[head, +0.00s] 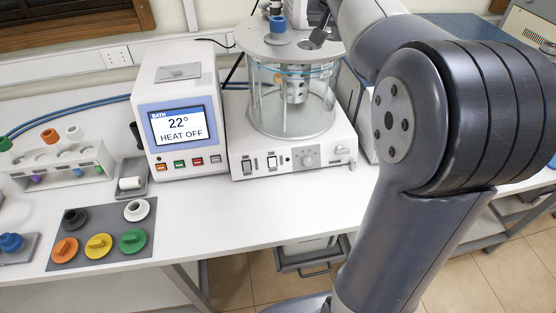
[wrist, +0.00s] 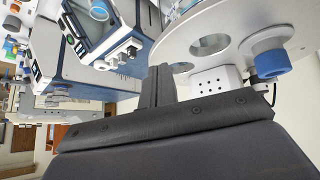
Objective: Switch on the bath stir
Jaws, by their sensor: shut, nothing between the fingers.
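The bath is a clear glass vessel (head: 292,110) under a round grey lid, standing on a white base (head: 290,172) in the head view. In the wrist view my gripper (wrist: 160,84) is shut and empty, near a pale round lid (wrist: 225,25) with a blue-topped fitting (wrist: 268,62). The base switches are not clearly visible there.
A grey mat (head: 100,250) with coloured caps lies front left, behind it a rack (head: 60,172) of stoppered tubes. A small tray (head: 132,190) holds a white roll. The white bench (head: 215,220) is clear before the bath. My arm covers the right side.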

